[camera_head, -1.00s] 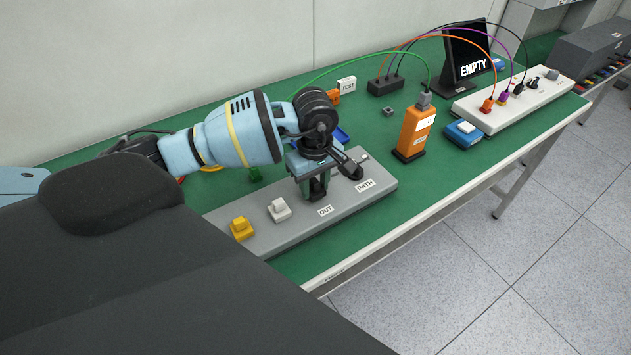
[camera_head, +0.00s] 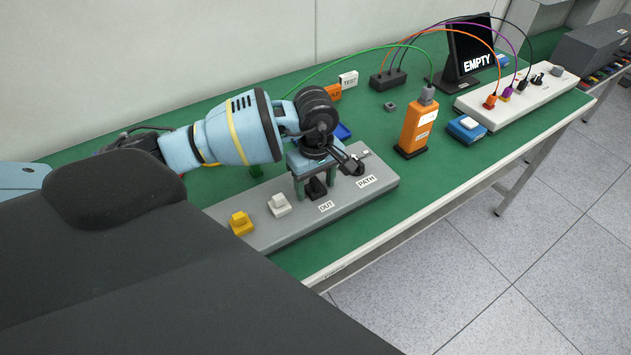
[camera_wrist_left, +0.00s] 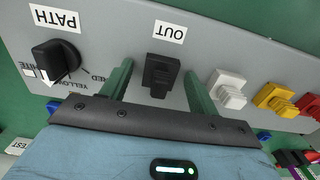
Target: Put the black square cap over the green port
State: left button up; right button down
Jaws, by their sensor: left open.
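A black square cap (camera_head: 316,188) sits on the grey panel (camera_head: 375,193) beside the OUT label, at the end of a row with a white and a yellow block. In the left wrist view the black square cap (camera_wrist_left: 160,75) stands between my left gripper's two green fingers (camera_wrist_left: 159,70), with a gap on each side. My left gripper (camera_head: 315,187) is open over the panel, pointing down. No green port shows at this spot; what lies under the cap is hidden. My right gripper is not in view.
The white block (camera_head: 279,206) and yellow block (camera_head: 241,224) stand left of the cap. A black PATH knob (camera_wrist_left: 55,60) lies on its other side. An orange box (camera_head: 416,127) with a green cable stands farther right. The panel's front is clear.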

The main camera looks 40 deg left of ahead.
aim_at(315, 180)
pick_arm(q)
jog(key=shift+r, duration=0.35)
notch_tip(315, 180, up, 7)
jog(key=shift+r, duration=0.1)
dwell(0.4)
dwell(0.4)
